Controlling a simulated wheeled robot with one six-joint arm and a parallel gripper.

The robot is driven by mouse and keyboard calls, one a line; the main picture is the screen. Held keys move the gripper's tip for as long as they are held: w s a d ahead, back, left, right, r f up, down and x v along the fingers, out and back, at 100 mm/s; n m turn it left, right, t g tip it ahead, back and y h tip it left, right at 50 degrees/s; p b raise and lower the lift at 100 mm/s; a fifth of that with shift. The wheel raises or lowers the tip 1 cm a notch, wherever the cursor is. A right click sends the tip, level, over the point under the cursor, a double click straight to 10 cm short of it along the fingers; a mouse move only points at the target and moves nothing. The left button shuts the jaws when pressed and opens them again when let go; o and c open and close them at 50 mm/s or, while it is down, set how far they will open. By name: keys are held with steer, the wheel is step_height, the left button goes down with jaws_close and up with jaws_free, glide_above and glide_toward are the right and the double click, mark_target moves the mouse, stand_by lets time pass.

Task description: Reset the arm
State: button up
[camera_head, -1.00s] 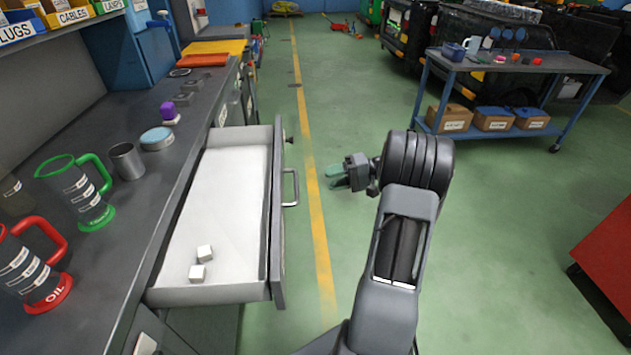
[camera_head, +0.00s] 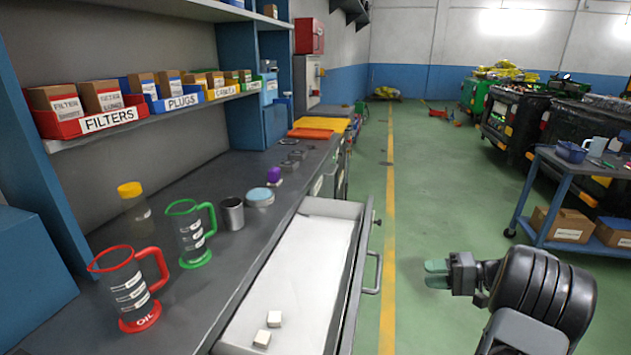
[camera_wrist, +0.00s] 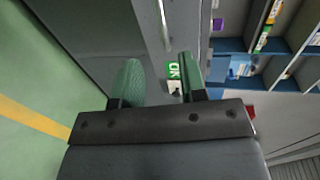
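My gripper (camera_head: 437,273) is at the right of the open drawer in the head view, over the green floor and pointing left. In the wrist view its two green fingers (camera_wrist: 160,82) stand apart with nothing held between them. The arm behind it is folded at the lower right of the head view.
The workbench (camera_head: 215,285) on the left holds a red OIL jug (camera_head: 130,290), a green jug (camera_head: 190,235), a grey cup (camera_head: 232,213) and a blue-lidded tin (camera_head: 260,197). A cart (camera_head: 570,195) stands at the right. The aisle floor (camera_head: 425,190) ahead is clear.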

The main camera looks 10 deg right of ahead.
step_height(320, 180, down, 6)
steer(key=s+m+g+h, duration=0.2)
steer(key=s+m+h, duration=0.1)
steer(key=m, duration=0.1)
steer(key=s+a+r+g+h+p, duration=0.4)
steer(key=a+h+p, duration=0.1)
steer(key=a, duration=0.2)
steer(key=s+a+r+n+t+h+p, duration=0.1)
steer(key=s+a+r+n+h+p, duration=0.2)
steer(key=a+r+p, duration=0.3)
steer(key=s+a+r+n+t+h+p, duration=0.2)
steer(key=a+r+n+p, duration=0.4)
steer(key=r, duration=0.9)
steer(key=s+a+h, duration=0.1)
steer(key=s+a, duration=0.1)
steer(key=a, duration=0.1)
steer(key=shift+a+r+p, duration=0.15)
steer(key=shift+r+p, duration=0.2)
